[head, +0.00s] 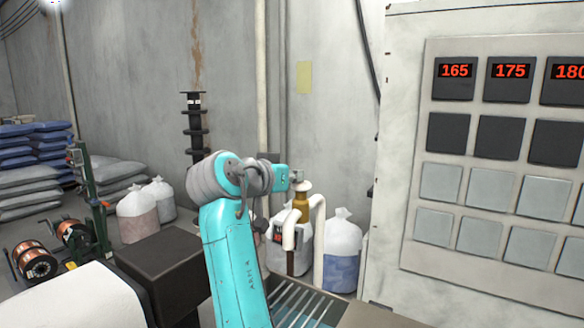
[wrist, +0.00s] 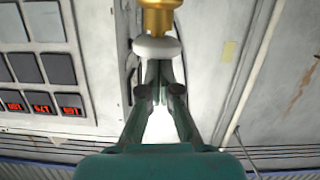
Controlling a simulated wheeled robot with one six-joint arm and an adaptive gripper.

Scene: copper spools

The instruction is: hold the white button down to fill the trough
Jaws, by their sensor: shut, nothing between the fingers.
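The white button (wrist: 157,48) is a round pale disc on a brass-coloured stem (wrist: 160,18) in the wrist view. My gripper (wrist: 159,70) is shut and empty, with its fingertips at the disc's edge in the picture. I cannot tell whether they touch it or whether it is pressed down. In the head view, a brass fitting (head: 301,204) with a pale round top (head: 302,187) stands just right of my turquoise arm's end, beside white pipes. My fingers are not clear there. I cannot make out the trough or its fill level.
A pale cabinet with red displays (head: 510,71) and square panels stands at the right. White sacks (head: 342,245) stand behind the pipes. A slatted metal surface (head: 298,305) lies below. A dark box (head: 172,265) and copper spools (head: 35,263) are at the left.

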